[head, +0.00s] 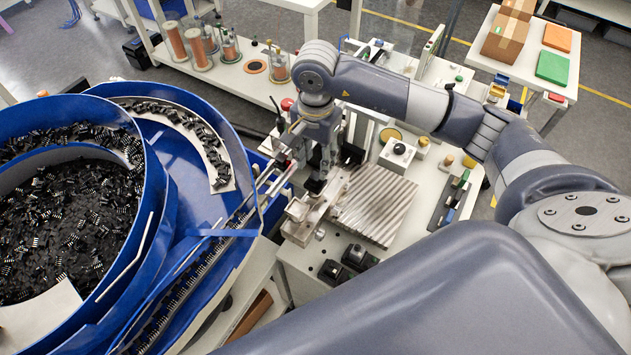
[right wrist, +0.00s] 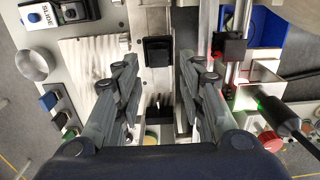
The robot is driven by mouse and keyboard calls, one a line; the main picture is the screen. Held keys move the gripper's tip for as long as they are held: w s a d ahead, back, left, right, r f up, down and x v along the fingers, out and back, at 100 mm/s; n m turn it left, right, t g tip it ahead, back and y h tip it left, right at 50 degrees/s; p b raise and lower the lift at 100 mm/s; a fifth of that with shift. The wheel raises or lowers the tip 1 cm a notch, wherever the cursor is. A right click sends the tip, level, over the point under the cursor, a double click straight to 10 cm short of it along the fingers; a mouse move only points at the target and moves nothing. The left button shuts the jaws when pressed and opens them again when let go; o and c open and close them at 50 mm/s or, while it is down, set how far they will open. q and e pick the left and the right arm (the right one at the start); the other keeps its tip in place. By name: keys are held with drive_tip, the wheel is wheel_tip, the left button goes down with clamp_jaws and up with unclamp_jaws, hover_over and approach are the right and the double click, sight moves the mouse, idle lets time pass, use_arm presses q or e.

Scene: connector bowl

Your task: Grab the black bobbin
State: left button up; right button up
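A dark, square block (right wrist: 158,50), which looks like the black bobbin, sits on the metal fixture in the right wrist view. My right gripper (right wrist: 158,68) is open, with one finger to each side of this block and a gap on both sides. In the head view my right gripper (head: 316,178) points down over the fixture, just left of the ribbed metal plate (head: 375,205). Dark fingers and dark parts merge there, so I cannot make out the bobbin clearly in that view. My left gripper is not in view.
A large blue bowl feeder (head: 170,170) full of black connectors stands at the left, with its track beside the fixture. Copper spools (head: 174,42) stand on the back bench. In the right wrist view a black-tipped probe (right wrist: 282,110) lies close to the right finger.

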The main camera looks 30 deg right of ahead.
sight(316, 175)
drive_tip(key=f, duration=0.2)
drive_tip(key=f+b, duration=0.1)
drive_tip(key=f, duration=0.1)
drive_tip(key=shift+s+a, duration=0.2)
drive_tip(key=shift+s, duration=0.1)
drive_tip(key=shift+w+f, duration=0.1)
drive_tip(key=shift+f, duration=0.1)
drive_tip(key=shift+c, duration=0.6)
drive_tip(key=c, duration=0.6)
drive_tip(key=shift+r, duration=0.1)
